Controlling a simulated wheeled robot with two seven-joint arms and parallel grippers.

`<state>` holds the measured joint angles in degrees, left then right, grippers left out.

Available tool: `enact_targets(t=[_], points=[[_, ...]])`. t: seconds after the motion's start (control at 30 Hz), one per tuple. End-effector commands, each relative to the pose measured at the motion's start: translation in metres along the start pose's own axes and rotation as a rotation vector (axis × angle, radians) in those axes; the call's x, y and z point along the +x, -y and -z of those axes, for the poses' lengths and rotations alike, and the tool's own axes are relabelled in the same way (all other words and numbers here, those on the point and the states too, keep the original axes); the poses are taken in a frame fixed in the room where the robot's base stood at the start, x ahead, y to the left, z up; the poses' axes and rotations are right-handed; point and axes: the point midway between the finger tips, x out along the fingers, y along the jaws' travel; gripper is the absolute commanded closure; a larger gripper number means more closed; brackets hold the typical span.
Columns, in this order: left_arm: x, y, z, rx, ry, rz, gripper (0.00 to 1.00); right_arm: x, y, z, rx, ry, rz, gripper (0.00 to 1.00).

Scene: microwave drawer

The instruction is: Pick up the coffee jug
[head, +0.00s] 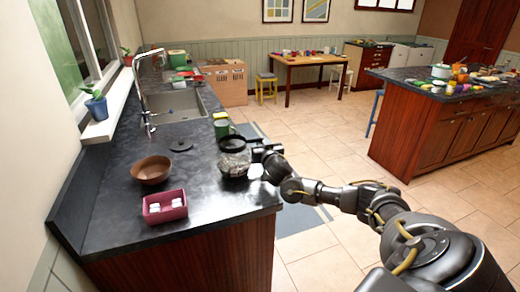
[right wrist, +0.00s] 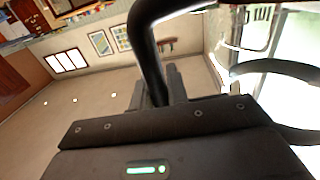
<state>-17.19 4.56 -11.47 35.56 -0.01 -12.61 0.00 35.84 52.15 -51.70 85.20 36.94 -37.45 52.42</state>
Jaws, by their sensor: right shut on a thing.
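The coffee jug (head: 234,162), clear glass with a black rim, stands upright near the right edge of the dark counter. My right gripper (head: 259,152) reaches it from the right, at its handle side. In the right wrist view, the fingers of my right gripper (right wrist: 160,85) are shut on the jug's black curved handle (right wrist: 146,35). A dark ring like the jug's rim (right wrist: 284,68) shows at the right of that view. I cannot tell whether the jug's base touches the counter. My left gripper is not in view.
On the counter (head: 110,214) are a brown bowl (head: 151,172), a pink container (head: 165,209) with white items, a flat dark disc (head: 181,146) and a green mug (head: 223,128). A sink (head: 180,106) lies behind. The floor to the right is open before an island (head: 440,125).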

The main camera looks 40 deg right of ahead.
Motion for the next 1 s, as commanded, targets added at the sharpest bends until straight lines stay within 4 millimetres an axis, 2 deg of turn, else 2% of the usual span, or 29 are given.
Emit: enact_targets(t=[0.07,0.37,0.6,0.8,1.0], points=[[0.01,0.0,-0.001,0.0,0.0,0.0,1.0,0.0,-0.001,0.013,0.008,-0.009,0.0,1.0],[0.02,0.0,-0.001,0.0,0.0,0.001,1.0,-0.034,-0.04,0.076,0.001,-0.01,0.0,1.0],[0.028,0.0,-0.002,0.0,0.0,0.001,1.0,-0.07,-0.081,0.098,-0.004,-0.005,-0.001,1.0],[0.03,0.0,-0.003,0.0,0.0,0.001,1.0,-0.085,-0.098,0.109,0.0,-0.005,-0.001,1.0],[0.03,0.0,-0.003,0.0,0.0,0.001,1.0,-0.091,-0.104,0.114,0.004,-0.006,0.0,1.0]])
